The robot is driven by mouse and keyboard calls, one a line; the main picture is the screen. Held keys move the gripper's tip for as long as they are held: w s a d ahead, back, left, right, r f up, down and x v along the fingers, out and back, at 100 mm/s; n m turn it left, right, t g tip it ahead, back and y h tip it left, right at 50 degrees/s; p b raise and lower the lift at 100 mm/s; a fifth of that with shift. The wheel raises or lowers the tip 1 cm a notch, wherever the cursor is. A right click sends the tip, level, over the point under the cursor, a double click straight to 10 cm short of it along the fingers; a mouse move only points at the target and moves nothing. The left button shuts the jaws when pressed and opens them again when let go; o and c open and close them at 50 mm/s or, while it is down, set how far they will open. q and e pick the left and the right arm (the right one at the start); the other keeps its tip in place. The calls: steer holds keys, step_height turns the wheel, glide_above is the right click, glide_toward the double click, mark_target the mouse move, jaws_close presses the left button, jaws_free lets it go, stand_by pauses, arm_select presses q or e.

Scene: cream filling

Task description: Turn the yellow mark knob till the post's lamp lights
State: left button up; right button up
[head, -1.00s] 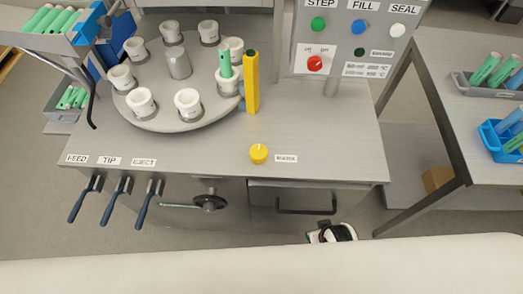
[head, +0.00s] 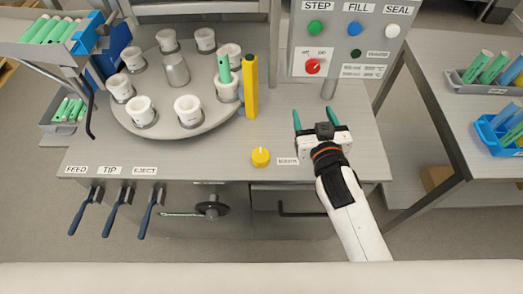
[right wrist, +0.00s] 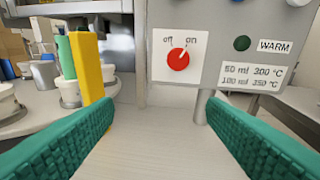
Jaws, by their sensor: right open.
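The yellow mark knob (head: 261,157) sits on the worktop near its front edge, its pale pointer line facing away from me. The yellow post (head: 251,88) stands upright behind it beside the turntable; its top looks dark, with no glow visible. The post also shows at the left of the right wrist view (right wrist: 89,66). My right gripper (head: 315,115) is open and empty over the worktop, right of the post and to the right and back of the knob. Its green fingers (right wrist: 155,135) spread wide in the right wrist view. My left gripper is out of view.
The turntable (head: 200,124) carries several white cups; one beside the post holds a green tube (head: 224,69). A control panel (head: 379,35) with buttons and a red off/on knob (head: 313,66) stands behind my right gripper. Three blue levers (head: 118,210) hang at the front left.

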steer(key=w+a+r+n+t+y, duration=0.2)
steer(key=a+r+n+t+y, duration=0.25)
steer(key=a+r+y, duration=0.55)
steer(key=s+a+r+n+g+y, duration=0.6)
steer(key=a+r+n+g+y, duration=0.2)
steer(key=a+n+g+y, duration=0.3)
steer(key=s+a+n+g, duration=0.3)
steer(key=n+g, duration=0.3)
steer(key=n, duration=0.1)
steer(key=n+g+h, duration=0.3)
steer(key=g+h, duration=0.1)
steer(key=h, duration=1.8)
glide_toward(261, 155)
steer(key=f+p, duration=0.1)
steer(key=f, duration=0.2)
steer(key=f+p, duration=0.2)
steer(key=f, duration=0.2)
steer(key=shift+s+a, duration=0.2)
steer(key=shift+f, duration=0.8)
